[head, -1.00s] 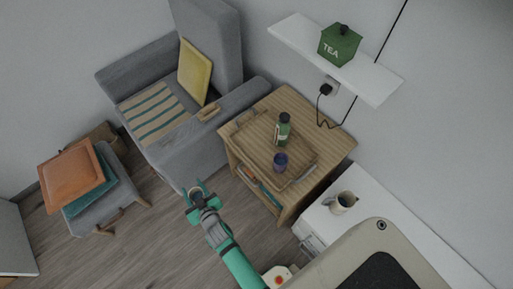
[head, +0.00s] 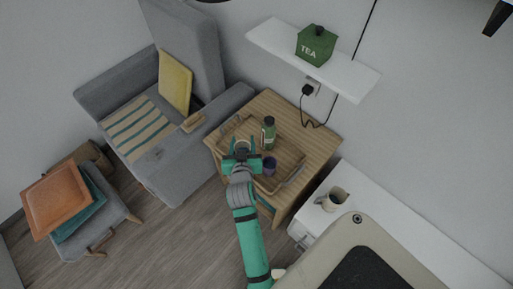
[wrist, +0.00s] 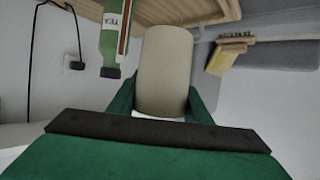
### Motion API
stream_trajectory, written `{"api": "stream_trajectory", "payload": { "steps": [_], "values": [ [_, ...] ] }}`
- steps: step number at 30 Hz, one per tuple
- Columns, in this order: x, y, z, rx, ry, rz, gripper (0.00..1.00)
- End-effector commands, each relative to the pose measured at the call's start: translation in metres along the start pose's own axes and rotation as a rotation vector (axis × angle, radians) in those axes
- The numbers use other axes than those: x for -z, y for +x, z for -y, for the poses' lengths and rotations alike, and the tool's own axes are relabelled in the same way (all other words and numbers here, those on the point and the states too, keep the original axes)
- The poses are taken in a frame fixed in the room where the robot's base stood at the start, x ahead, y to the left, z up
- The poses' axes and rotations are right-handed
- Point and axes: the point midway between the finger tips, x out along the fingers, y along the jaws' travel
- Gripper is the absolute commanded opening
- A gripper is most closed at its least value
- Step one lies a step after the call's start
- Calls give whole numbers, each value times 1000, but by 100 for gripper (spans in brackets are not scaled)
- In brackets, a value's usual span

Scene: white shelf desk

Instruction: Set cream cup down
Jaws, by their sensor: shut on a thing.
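My gripper (head: 241,148) is shut on the cream cup (wrist: 165,70), which fills the gap between the green fingers in the wrist view. In the head view only a small part of the cup (head: 242,145) shows between the fingers. The gripper is over the left part of the wooden tray (head: 291,153) on the wooden side table (head: 318,135). I cannot tell how high the cup is above the tray.
A green bottle (head: 268,134) and a dark blue cup (head: 269,166) stand on the tray, close to the gripper's right. A grey armchair (head: 165,185) is on the left. A pale mug (head: 331,201) stands on the white cabinet (head: 353,185). The tray's right part looks clear.

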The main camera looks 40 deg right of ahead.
Motion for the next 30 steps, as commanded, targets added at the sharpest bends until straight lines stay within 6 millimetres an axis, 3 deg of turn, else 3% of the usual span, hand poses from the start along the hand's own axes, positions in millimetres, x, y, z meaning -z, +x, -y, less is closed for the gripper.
{"api": "stream_trajectory", "payload": {
  "steps": [14, 18, 24, 30],
  "values": [
    [0, 97, 20, -2, 1, -2, 16],
    [-17, 124, 25, -1, 0, 1, 16],
    [-32, 150, 31, 1, -1, -1, 16],
    [-37, 162, 29, -4, 1, -2, 16]
  ]
}}
